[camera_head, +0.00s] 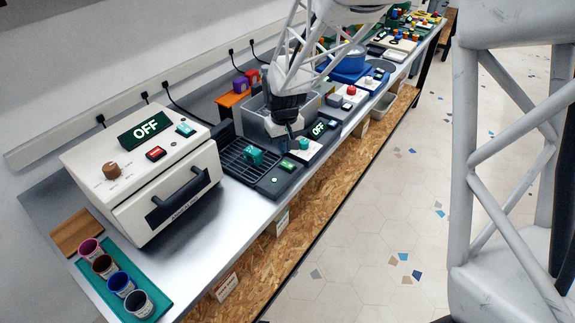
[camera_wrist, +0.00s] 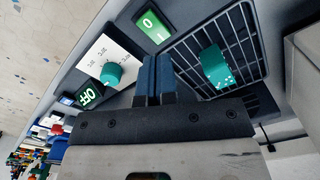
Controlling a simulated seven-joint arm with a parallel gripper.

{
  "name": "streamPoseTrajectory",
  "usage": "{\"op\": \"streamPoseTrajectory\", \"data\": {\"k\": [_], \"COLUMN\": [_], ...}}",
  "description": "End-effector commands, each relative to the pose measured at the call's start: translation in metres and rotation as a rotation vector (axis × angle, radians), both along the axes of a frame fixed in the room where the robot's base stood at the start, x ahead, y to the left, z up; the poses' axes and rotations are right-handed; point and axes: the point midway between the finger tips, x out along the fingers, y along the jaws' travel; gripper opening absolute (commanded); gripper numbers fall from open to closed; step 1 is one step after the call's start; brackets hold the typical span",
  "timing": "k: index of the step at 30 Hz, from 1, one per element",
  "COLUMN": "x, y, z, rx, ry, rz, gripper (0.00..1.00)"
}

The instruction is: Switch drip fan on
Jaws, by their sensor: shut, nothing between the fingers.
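A black unit with a slotted grille (camera_head: 232,161) sits on the bench; the grille also shows in the wrist view (camera_wrist: 256,62). A green rocker switch (camera_wrist: 153,27) marked 0 and with a bar is on the dark surface beside the grille, and also shows in the head view (camera_head: 287,165). I cannot tell which side is pressed. My gripper (camera_head: 291,136) is shut and empty, pointing down above the bench near the switch. In the wrist view its blue fingers (camera_wrist: 155,62) are together, just short of the switch and apart from it in the picture.
A teal block (camera_head: 252,156) lies on the grille. A white panel with a teal knob (camera_wrist: 111,73) and a display (camera_wrist: 88,95) reading OFF stand beside the switch. A large white machine (camera_head: 150,165), also showing OFF, stands left. A grey bin (camera_head: 252,119) is behind my gripper.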

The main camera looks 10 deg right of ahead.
Motion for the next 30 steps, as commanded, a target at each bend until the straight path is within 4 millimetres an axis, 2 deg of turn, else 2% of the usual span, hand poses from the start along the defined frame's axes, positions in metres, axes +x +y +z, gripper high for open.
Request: {"op": "streamPoseTrajectory", "data": {"k": [11,30], "x": [0.000,-0.001], "y": [0.000,-0.001], "z": [0.019,0.022], "rx": [0.000,0.001], "ry": [-0.001,-0.002], "rz": [0.000,-0.001], "gripper": [0.00,0.00]}}
